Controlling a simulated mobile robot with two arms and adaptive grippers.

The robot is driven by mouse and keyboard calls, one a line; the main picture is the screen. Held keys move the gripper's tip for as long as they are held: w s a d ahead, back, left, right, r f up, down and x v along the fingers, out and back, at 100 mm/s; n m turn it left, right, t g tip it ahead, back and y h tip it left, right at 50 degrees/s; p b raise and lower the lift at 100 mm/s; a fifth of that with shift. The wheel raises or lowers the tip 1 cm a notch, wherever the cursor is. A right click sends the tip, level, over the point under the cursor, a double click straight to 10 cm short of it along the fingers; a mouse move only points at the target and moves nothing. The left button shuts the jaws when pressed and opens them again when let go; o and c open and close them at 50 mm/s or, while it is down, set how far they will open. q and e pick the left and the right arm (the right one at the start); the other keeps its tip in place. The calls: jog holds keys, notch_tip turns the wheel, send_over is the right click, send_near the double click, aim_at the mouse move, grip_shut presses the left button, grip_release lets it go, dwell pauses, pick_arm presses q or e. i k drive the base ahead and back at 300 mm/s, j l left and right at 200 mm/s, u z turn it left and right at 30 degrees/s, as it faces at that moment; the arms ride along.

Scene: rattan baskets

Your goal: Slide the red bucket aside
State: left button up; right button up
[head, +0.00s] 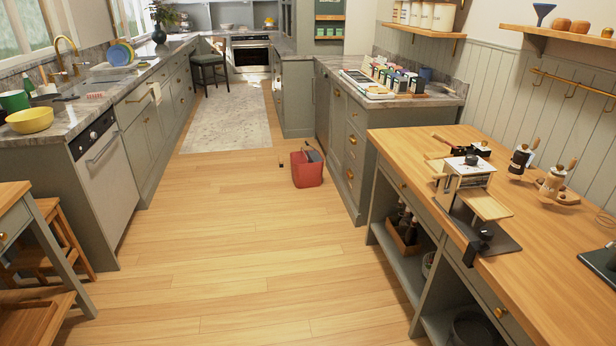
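The red bucket (307,172) stands upright on the wooden floor, close to the end of the grey-green cabinet on its right. Something dark and grey shows in its opening, too small to make out. A small dark object lies on the floor just left of it. Neither of my grippers is in the head view, so their state does not show.
Bare wooden floor (220,250) lies open in front of the bucket and to its left. A pale rug (228,118) lies behind it. A wooden-topped counter (540,170) stands at right, a white dishwasher (108,175) at left, and stools (50,240) at lower left.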

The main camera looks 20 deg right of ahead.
aim_at(307, 166)
jog(key=i+l+z, duration=0.1)
jog(key=i+z, duration=0.35)
jog(key=i, duration=5.2)
jog(key=i+l+u, duration=0.1)
jog(key=i, duration=0.45)
jog(key=i+l+u, duration=0.15)
jog(key=i, duration=0.4)
